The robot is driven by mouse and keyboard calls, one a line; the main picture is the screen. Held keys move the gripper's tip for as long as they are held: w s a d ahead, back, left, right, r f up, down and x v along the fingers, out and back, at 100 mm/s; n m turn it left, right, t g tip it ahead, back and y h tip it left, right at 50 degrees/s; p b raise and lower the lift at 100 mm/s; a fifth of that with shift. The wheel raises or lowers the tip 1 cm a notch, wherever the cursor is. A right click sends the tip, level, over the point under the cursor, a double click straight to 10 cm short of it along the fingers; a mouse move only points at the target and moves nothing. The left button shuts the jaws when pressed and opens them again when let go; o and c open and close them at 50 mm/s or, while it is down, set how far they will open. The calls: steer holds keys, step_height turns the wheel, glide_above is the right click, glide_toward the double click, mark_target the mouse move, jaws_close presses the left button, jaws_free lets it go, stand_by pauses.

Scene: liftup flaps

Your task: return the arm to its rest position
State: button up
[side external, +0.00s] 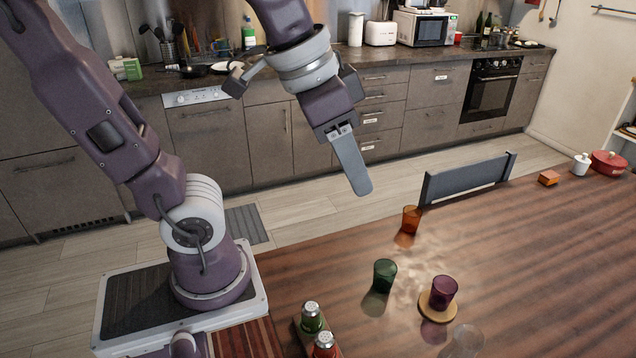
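My purple and grey arm rises from its base at the left and arches over the table's far left side. My gripper (357,186) hangs in the air at the upper middle, well above the floor and apart from the table. It points down and slightly right. One long flat grey finger shape shows, seen edge-on to the opening, so the gap between the fingers is hidden. I see no object at its tip.
The wooden table (550,260) holds an orange glass (411,220), a green glass (384,276), a purple glass (443,292) on a round coaster (427,306), and two shakers (311,318) near the front. A grey chair back (468,180) stands at the far edge. Kitchen cabinets (265,145) line the back.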

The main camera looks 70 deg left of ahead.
steer(key=s+a+f+n, duration=0.1)
steer(key=s+f+n, duration=0.1)
steer(key=s, duration=0.4)
steer(key=shift+a+f+t+y, duration=0.3)
steer(key=shift+f+t+y, duration=0.1)
steer(key=shift+f, duration=0.05)
